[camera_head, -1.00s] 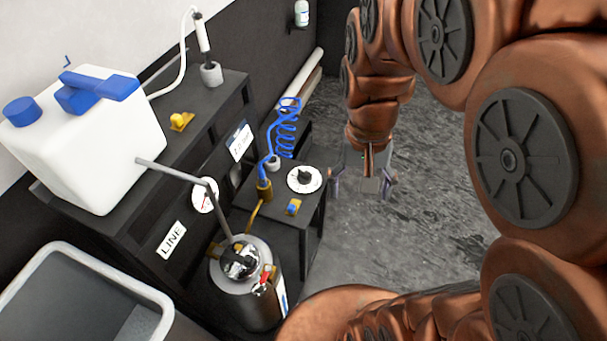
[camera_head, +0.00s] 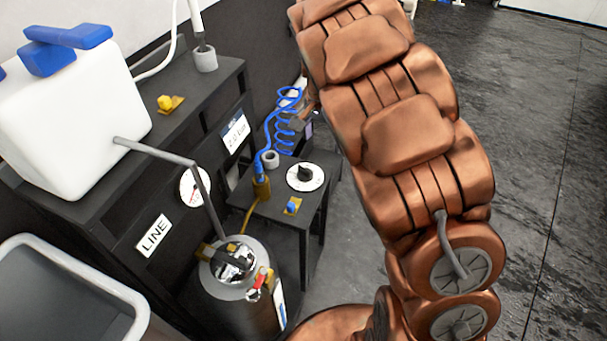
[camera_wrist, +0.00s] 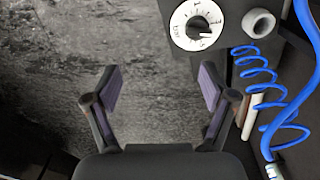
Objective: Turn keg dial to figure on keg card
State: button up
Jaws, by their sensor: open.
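The dial (camera_head: 305,176) is a white round plate with a black knob on the small dark bench. In the wrist view the dial (camera_wrist: 197,26) shows at the top right, with figures and "bar" on it; its exact setting is hard to read. A white card with a blue band (camera_head: 235,132) is on the dark panel; its print is too small to read surely. The dark keg (camera_head: 240,292) stands below. My gripper (camera_wrist: 162,88) is open and empty over the floor, apart from the dial. In the head view it is mostly hidden behind my arm.
A blue coiled hose (camera_head: 287,122) rises behind the dial, close to my gripper's right finger in the wrist view. A white jug (camera_head: 75,115) stands on the upper bench. Floor at right is clear.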

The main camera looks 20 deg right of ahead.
jog(key=m+b, duration=0.1)
jog(key=b, duration=0.2)
send_over(303, 169)
jog(key=shift+y, duration=0.3)
notch_tip(303, 169, down, 9)
jog(key=shift+s+d+f, duration=0.1)
jog(key=shift+f, duration=3.9)
jog(key=shift+c, duration=0.4)
jog(key=c, duration=1.1)
